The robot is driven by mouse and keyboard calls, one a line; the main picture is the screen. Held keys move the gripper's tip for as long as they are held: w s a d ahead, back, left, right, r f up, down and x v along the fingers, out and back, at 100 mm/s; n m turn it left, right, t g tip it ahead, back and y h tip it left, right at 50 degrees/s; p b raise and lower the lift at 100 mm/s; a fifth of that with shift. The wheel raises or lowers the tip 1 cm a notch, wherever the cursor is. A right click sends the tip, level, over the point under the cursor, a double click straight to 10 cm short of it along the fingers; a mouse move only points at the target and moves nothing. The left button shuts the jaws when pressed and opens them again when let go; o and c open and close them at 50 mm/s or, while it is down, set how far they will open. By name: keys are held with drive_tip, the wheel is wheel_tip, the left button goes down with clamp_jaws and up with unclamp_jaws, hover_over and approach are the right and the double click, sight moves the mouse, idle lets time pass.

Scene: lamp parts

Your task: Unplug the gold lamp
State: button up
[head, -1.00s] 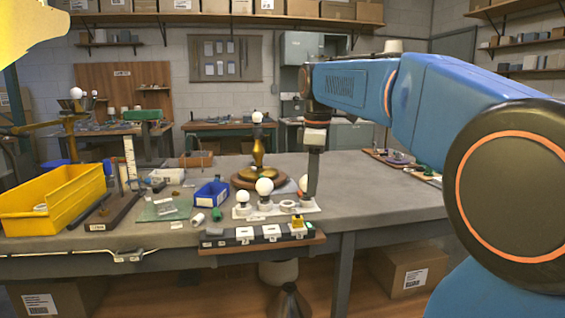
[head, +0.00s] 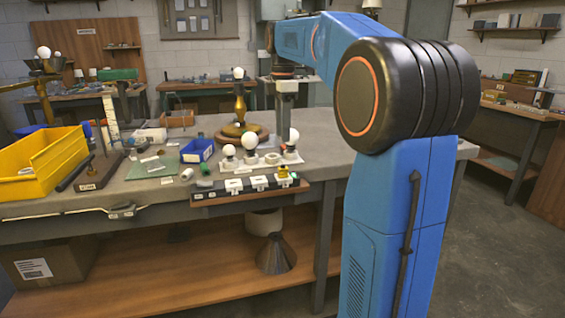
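The gold lamp (head: 240,110) stands upright on its round base at the back of the near grey table, with a white bulb on top. A dark power strip (head: 215,195) with white sockets or plugs runs along the table's front edge. A yellow plug-like piece (head: 283,173) sits at its right end. My gripper (head: 284,148) points down just right of the lamp, behind the strip and among the white bulbs. It looks narrow and I see nothing held. Its fingertips are too small and partly hidden to tell open from shut. The lamp's cord is not clear.
A white holder (head: 270,160) with several bulbs stands between lamp and strip. A blue bin (head: 197,150), green mat (head: 153,167) and yellow bin (head: 40,163) lie to the left. The table's right part (head: 335,150) looks clear. A wooden shelf (head: 190,265) runs below.

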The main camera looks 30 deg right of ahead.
sight(283, 165)
wheel_tip(283, 165, down, 12)
drive_tip(key=shift+f, duration=0.1)
idle(0.5)
clamp_jaws()
drive_tip(key=shift+r, duration=0.85)
idle(1.0)
drive_tip(key=shift+r, duration=2.4)
